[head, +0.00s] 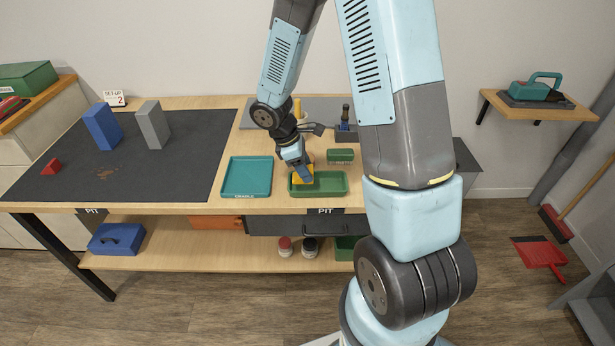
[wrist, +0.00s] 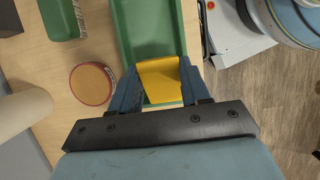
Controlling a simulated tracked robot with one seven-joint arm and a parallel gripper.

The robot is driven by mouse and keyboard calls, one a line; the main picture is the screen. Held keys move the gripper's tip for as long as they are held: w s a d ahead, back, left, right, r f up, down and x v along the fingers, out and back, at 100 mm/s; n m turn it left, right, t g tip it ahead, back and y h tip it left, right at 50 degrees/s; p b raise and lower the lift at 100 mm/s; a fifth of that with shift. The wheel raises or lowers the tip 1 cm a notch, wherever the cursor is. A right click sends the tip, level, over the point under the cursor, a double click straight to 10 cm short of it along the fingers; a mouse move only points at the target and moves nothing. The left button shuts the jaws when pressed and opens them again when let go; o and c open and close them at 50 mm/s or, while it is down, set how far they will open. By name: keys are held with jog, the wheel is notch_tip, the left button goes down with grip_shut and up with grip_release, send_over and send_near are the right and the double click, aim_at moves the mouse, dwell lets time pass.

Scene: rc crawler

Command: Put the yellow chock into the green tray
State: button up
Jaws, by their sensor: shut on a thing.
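The yellow chock (wrist: 159,80) is between the two fingers of my gripper (wrist: 159,88) in the wrist view. It also shows in the head view as a yellow patch (head: 297,179) at the gripper, partly hidden by the fingers. My gripper (head: 303,176) is shut on the chock, over the left part of the green tray (head: 330,189). In the wrist view the green tray (wrist: 136,38) lies behind and below the chock. I cannot tell whether the chock touches the tray floor. The visible part of the tray is empty.
A teal tray (head: 247,177) lies left of the green tray. A smaller green box (head: 340,155) stands behind it, and a round orange-topped thing (wrist: 91,84) is close by in the wrist view. Blue (head: 102,126) and grey (head: 153,125) blocks stand on the dark mat.

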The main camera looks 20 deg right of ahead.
jog(key=shift+w+d+f, duration=0.3)
jog(key=shift+w+f, duration=0.05)
jog(key=shift+f, duration=0.25)
jog(key=shift+d+f, duration=0.1)
jog(key=shift+f, duration=1.45)
jog(key=shift+f, duration=0.1)
jog(key=o, duration=0.9)
